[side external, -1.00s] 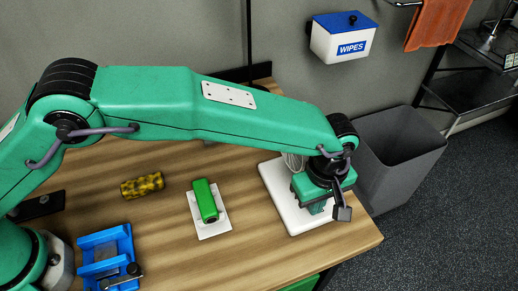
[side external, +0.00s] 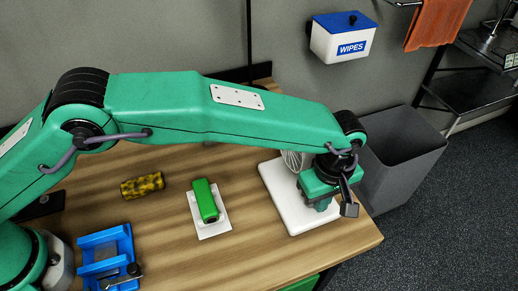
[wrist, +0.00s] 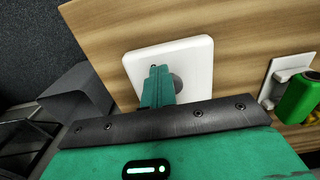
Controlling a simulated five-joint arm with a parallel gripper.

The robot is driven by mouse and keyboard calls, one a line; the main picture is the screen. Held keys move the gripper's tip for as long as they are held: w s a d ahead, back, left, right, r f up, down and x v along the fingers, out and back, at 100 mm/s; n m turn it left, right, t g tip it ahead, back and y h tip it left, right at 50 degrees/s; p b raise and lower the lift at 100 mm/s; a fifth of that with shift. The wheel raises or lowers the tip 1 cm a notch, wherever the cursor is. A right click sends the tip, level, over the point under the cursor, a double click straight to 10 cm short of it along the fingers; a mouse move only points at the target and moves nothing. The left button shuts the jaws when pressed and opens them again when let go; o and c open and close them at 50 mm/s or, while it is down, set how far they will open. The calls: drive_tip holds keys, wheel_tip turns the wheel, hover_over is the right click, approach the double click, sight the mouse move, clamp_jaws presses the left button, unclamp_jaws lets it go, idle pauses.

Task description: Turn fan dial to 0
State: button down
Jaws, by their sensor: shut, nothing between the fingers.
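The fan's white base (side external: 279,192) lies on the table near its right end, and part of the wire cage (side external: 292,159) shows behind my wrist. My gripper (side external: 321,207) points down over the right part of the base and is shut and empty. In the wrist view my gripper (wrist: 155,69) lies across the white base (wrist: 197,58). A grey round part (wrist: 177,86), perhaps the dial, shows just right of the fingers and is partly hidden by them. I cannot tell whether the fingers touch it, and no dial marks are readable.
A green object (side external: 206,201) rests on a white plate (side external: 215,231). Left of it are a yellow-black roller (side external: 142,185) and a blue holder (side external: 103,246). A grey bin (side external: 403,155) stands past the table's right edge. A wipes box (side external: 342,40) is on the wall.

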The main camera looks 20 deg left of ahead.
drive_tip(key=shift+w+a, duration=0.1)
drive_tip(key=shift+w, duration=0.05)
drive_tip(key=shift+s+d, duration=0.2)
drive_tip(key=shift+d, duration=0.15)
drive_tip(key=shift+r, duration=0.1)
idle(0.3)
wheel_tip(320, 180, up, 6)
drive_tip(key=shift+f, duration=0.1)
idle(0.6)
drive_tip(key=shift+s, duration=0.1)
drive_tip(key=shift+s+a+r, duration=0.25)
drive_tip(key=shift+s+a, duration=0.15)
drive_tip(key=shift+a, duration=0.1)
drive_tip(key=shift+s+a+r, duration=0.25)
drive_tip(key=shift+s+a, duration=0.1)
drive_tip(key=shift+a, duration=0.15)
drive_tip(key=shift+f, duration=0.1)
